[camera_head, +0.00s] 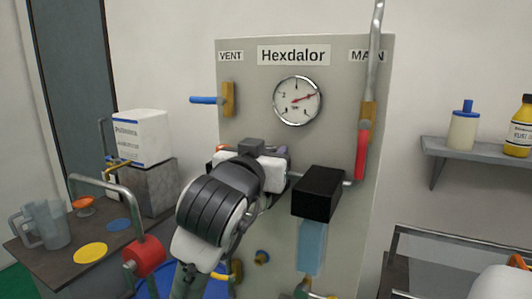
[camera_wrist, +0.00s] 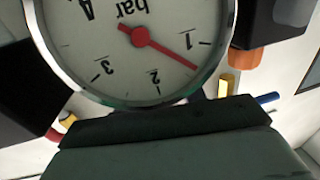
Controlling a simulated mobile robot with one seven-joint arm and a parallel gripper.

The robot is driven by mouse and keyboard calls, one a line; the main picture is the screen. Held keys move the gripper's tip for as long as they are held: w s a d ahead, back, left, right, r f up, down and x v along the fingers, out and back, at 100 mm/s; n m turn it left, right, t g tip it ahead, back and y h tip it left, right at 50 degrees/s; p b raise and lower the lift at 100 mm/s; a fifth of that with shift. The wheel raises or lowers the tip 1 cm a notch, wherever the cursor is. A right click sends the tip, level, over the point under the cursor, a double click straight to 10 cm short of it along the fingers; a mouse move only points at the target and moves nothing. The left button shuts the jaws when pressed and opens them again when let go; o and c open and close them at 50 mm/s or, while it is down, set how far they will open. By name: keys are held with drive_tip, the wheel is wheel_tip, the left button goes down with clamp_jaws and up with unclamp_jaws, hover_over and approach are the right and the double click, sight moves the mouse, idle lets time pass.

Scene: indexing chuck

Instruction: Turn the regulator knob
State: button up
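The regulator knob is not clearly visible; my arm covers the middle of the panel (camera_head: 343,110) in the head view. My gripper (camera_head: 268,162) is in front of the panel, below and left of the round gauge (camera_head: 297,100). Its fingertips are hidden, so I cannot tell whether it is open or touches a knob. In the head view the gauge's red needle points right and slightly up. A round gauge (camera_wrist: 105,65) fills the top of the wrist view upside down, its red needle between 1 and 2, nearer 1.
A blue-handled vent valve (camera_head: 228,99) is on the panel's left. A red-handled main lever (camera_head: 361,155) is on the right. A black box (camera_head: 318,193) with a blue bowl (camera_head: 311,246) projects close right of my arm. A side table (camera_head: 50,262) holds jugs and a box.

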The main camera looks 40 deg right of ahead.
drive_tip(key=o, duration=0.3)
drive_tip(key=shift+a, duration=0.1)
drive_tip(key=b+v, duration=0.4)
drive_tip(key=v, duration=0.9)
drive_tip(key=shift+s+a, duration=0.25)
